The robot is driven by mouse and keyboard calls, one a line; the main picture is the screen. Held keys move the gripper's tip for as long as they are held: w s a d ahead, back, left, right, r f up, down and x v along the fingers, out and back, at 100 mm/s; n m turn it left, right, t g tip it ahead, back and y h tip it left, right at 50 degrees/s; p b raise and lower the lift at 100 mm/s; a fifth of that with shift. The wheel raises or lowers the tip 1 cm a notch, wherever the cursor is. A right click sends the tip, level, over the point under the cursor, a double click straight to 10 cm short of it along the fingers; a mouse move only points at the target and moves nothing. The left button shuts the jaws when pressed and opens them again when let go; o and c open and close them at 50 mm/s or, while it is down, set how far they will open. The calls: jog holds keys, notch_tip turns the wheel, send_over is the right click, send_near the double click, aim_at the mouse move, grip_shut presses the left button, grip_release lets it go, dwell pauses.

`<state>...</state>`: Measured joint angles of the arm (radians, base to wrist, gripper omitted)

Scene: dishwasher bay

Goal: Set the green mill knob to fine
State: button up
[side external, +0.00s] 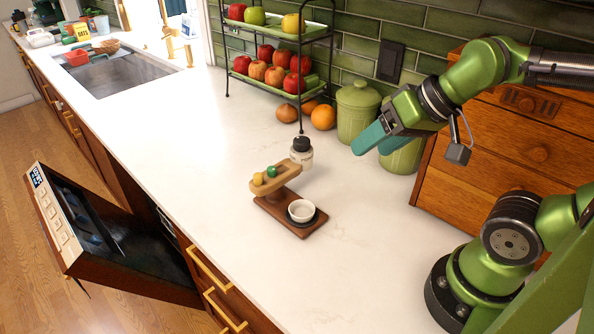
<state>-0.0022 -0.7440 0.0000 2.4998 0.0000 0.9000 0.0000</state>
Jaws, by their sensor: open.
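The mill (270,187) stands on the white counter, a small wooden piece with a dark wood base and a lighter arm on top. A green knob (272,171) and a yellow knob (257,179) sit on the top arm. A small white cup (301,210) rests on a dark disc on the base. The knob's setting marks are too small to read. My gripper (366,143) has teal fingers and is open and empty. It hangs to the right of and behind the mill, in front of the green canisters, apart from the knob.
A small jar with a black lid (301,152) stands just behind the mill. Green canisters (358,110), an orange (323,117) and a tiered fruit rack (279,65) line the wall. A wooden drawer chest (530,135) is at right. The counter left of the mill is clear.

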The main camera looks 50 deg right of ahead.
jog(key=shift+n+g, duration=0.5)
jog(key=shift+g, duration=0.4)
jog(key=w, duration=0.4)
jog(key=shift+w+a+f, duration=0.2)
jog(key=shift+w+a, duration=0.05)
jog(key=shift+a, duration=0.15)
jog(key=shift+c, duration=0.8)
jog(key=r+n+g+h, duration=0.2)
jog(key=n+g, duration=0.3)
jog(key=n, duration=1.8)
send_over(272, 168)
notch_tip(272, 168, down, 16)
jog(key=shift+f, duration=0.25)
jog(key=shift+c, duration=0.2)
jog(key=shift+m, duration=0.3)
grip_shut()
